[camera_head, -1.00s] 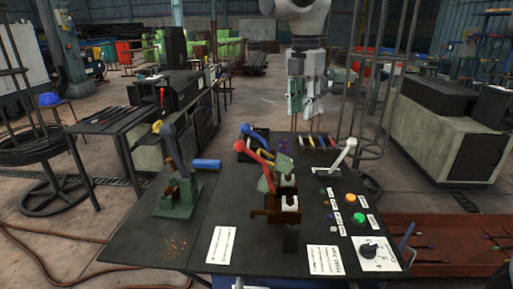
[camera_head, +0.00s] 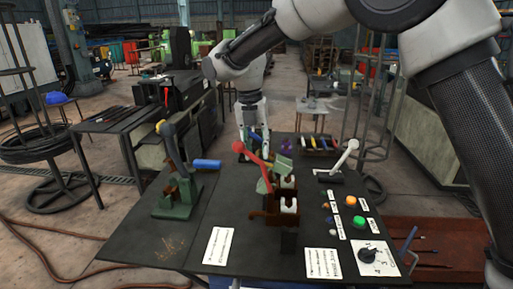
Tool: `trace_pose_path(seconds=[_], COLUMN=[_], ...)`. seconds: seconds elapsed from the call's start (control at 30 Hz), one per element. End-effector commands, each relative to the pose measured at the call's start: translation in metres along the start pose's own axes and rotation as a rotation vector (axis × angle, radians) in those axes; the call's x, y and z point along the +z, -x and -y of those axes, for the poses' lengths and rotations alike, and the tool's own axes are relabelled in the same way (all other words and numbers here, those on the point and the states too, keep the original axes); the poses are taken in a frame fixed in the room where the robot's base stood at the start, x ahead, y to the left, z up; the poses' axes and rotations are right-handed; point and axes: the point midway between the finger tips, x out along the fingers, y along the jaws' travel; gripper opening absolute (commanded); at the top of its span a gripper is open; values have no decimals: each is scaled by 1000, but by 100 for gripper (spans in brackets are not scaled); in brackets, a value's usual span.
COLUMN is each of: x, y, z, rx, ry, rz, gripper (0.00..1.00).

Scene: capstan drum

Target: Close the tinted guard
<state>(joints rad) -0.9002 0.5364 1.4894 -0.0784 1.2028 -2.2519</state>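I cannot clearly make out a tinted guard. A greenish angled plate (camera_head: 282,167) sits at the back of the brown and white clamp-like fixture (camera_head: 288,204) in the middle of the dark table (camera_head: 190,245); I cannot tell whether it is the guard. A red lever (camera_head: 252,155) rises to the left from this fixture. My gripper (camera_head: 252,137) points down over the back of the table, behind the red lever. Its fingers look apart, with a blue handle showing behind or between them. The lever partly hides the fingertips, and I see no contact.
A white-handled lever (camera_head: 346,156), coloured buttons (camera_head: 360,222) and a knob (camera_head: 367,255) are at the right. A tray of coloured tools (camera_head: 318,143) lies at the back. The front left is mostly clear.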

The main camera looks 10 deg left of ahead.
Motion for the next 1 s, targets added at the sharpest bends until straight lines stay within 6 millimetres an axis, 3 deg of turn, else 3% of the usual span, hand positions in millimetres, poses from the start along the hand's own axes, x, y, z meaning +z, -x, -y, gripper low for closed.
trace_pose_path(seconds=[0.17, 0.37, 1.0], x=[0, 0, -1], y=[0, 0, -3], z=[0, 0, 1], rx=[0, 0, 9], ry=[-1, -1, 0], rz=[0, 0, -6], gripper=[32, 0, 0])
